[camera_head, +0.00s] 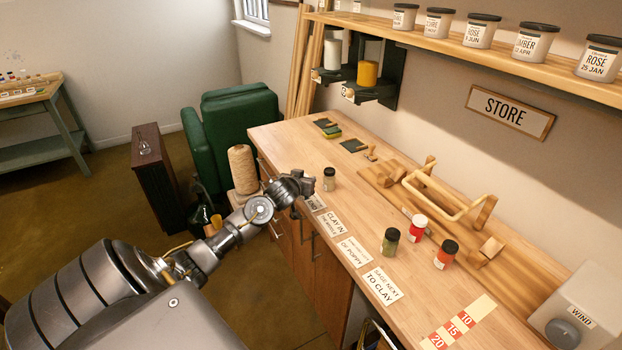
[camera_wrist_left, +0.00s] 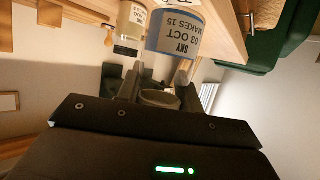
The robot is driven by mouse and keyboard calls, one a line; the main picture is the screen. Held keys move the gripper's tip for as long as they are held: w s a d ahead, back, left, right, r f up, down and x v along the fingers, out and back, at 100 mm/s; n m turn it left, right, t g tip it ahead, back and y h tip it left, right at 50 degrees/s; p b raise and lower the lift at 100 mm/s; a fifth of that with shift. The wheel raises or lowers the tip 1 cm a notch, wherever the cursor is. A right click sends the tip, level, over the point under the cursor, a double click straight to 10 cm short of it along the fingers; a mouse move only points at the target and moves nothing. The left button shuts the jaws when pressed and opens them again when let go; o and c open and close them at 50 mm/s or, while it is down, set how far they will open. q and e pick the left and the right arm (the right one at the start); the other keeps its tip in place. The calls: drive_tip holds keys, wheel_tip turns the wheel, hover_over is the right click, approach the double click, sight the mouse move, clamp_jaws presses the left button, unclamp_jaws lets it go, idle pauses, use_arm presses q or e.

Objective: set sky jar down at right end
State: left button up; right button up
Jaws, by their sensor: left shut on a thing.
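The sky jar (camera_wrist_left: 178,36), with a blue label reading SKY, 03 OCT, MAKES 15, is between the fingers of my left gripper (camera_wrist_left: 158,92) in the wrist view. In the head view, my left gripper (camera_head: 309,186) is over the near left edge of the worktop, and I cannot make out the sky jar there. A beige jar with a dark lid (camera_head: 329,179) stands just right of it; a tan-labelled jar (camera_wrist_left: 131,20) shows beside the sky jar in the wrist view. A green jar (camera_head: 390,241), a red jar (camera_head: 417,228) and an orange jar (camera_head: 446,254) stand farther right.
Cards (camera_head: 383,285) lie along the front edge, one reading SAGE NEXT TO CLAY. A wooden rack (camera_head: 440,205) lies behind the jars. A numbered strip (camera_head: 455,327) and a WIND box (camera_head: 583,305) are at the right. The worktop is bare between the beige and green jars.

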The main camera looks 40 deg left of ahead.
use_arm(q)
drive_tip(key=d+r+m+h, duration=0.1)
drive_tip(key=d+r, duration=0.2)
drive_tip(key=d, duration=0.4)
drive_tip(key=d+r+m+t+h, duration=0.1)
drive_tip(key=d+r+h, duration=0.15)
drive_tip(key=d, duration=0.45)
drive_tip(key=d+r+m, duration=0.1)
drive_tip(key=d+r, duration=0.3)
drive_tip(key=d, duration=0.3)
drive_tip(key=s+d+r+m+h+b, duration=0.1)
drive_tip(key=s+d+r+b, duration=0.1)
drive_tip(key=d, duration=0.4)
drive_tip(key=s+d+r+m+b, duration=0.1)
drive_tip(key=s+d+r, duration=0.3)
drive_tip(key=d+r, duration=0.2)
drive_tip(key=shift+s+d+h+b, duration=0.35)
